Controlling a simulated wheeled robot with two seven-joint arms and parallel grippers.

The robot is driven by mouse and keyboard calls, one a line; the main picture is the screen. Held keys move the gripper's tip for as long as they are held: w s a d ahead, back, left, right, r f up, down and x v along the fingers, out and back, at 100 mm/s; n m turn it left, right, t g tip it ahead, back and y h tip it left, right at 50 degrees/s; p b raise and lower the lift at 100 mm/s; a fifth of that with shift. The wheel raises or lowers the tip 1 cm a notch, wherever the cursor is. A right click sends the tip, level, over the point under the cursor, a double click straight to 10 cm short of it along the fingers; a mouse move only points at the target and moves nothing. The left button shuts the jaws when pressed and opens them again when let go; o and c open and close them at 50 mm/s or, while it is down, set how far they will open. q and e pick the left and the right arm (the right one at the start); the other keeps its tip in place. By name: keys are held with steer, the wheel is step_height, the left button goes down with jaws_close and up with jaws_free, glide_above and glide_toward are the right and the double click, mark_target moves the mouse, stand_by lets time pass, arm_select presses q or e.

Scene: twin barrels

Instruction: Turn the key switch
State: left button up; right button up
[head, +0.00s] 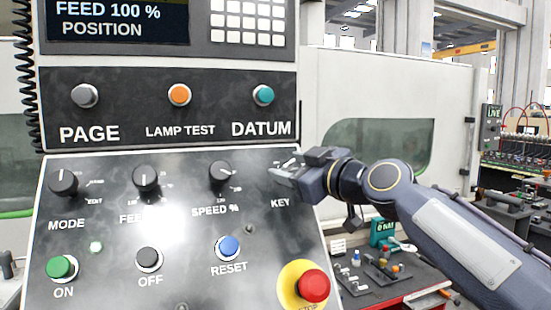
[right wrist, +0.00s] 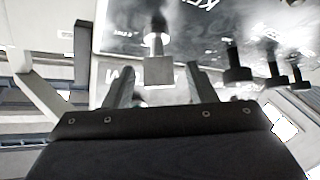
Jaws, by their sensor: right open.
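The control panel (head: 110,265) fills the left of the head view. Its KEY label (head: 280,203) sits at the right of the knob row. My right gripper (head: 285,173) is at the panel just above this label and hides most of the key switch there. In the right wrist view the key switch shows as a pale grey flat key (right wrist: 158,70) on a dark round collar (right wrist: 156,27). The right gripper (right wrist: 159,82) is open, one finger on each side of the key, with visible gaps. My left gripper is not in view.
The SPEED % knob (head: 220,175) is left of my right gripper. The red stop button (head: 313,285) on its yellow base is below it. The blue RESET button (head: 228,247) is lower left. A red bench (head: 400,300) with tools stands behind on the right.

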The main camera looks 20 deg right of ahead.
mark_target(290, 167)
steer(key=shift+p+x, duration=0.6)
steer(key=shift+x, duration=1.25)
steer(key=shift+d, duration=0.1)
steer(key=shift+f, duration=0.1)
steer(key=c, duration=1)
